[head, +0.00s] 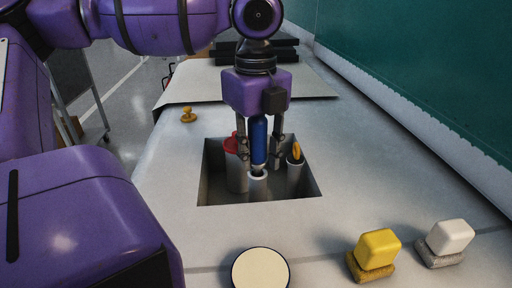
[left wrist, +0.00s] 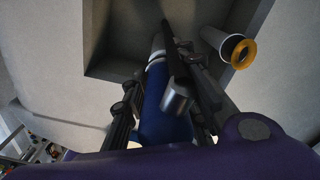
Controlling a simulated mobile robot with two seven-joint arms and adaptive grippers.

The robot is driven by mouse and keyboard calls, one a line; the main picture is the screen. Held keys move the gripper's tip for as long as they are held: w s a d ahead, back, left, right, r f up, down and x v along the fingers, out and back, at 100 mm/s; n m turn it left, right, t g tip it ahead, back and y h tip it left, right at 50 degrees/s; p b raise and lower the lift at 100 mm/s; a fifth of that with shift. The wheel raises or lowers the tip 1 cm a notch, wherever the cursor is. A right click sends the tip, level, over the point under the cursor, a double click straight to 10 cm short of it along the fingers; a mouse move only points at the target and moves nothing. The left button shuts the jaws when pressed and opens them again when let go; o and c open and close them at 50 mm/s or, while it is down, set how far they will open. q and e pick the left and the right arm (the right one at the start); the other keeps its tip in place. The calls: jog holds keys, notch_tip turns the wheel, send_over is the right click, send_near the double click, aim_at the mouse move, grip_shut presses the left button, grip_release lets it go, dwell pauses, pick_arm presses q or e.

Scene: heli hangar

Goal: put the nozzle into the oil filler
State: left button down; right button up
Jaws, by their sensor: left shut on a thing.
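My left gripper (head: 258,155) points down over a rectangular recess (head: 216,190) in the pale surface, shut on the blue nozzle (head: 258,138). The nozzle is upright, with a pale band and dark tip low down. It also shows between the fingers in the left wrist view (left wrist: 166,110). The tip is at the mouth of a white neck (head: 258,184); I cannot tell whether it is inside. A red-topped neck (head: 235,145) stands to the left, and a yellow-rimmed neck (head: 296,160) to the right. No label shows which is the oil filler. The right gripper is out of view.
A yellow block (head: 377,248) and a white block (head: 450,236) sit on pads at the front right. A round cream-topped thing (head: 260,270) is at the front. A green wall (head: 430,80) bounds the right.

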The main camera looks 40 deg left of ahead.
aim_at(256, 120)
pick_arm(q)
jog(key=shift+f, duration=0.95)
jog(key=c, duration=0.8)
grip_release()
jog(key=shift+c, duration=0.2)
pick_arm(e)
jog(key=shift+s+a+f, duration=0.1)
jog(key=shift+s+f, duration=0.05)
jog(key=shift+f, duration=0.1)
pick_arm(q)
jog(key=shift+r, duration=1.35)
jog(key=shift+r+p, duration=0.3)
jog(key=shift+r, duration=3.85)
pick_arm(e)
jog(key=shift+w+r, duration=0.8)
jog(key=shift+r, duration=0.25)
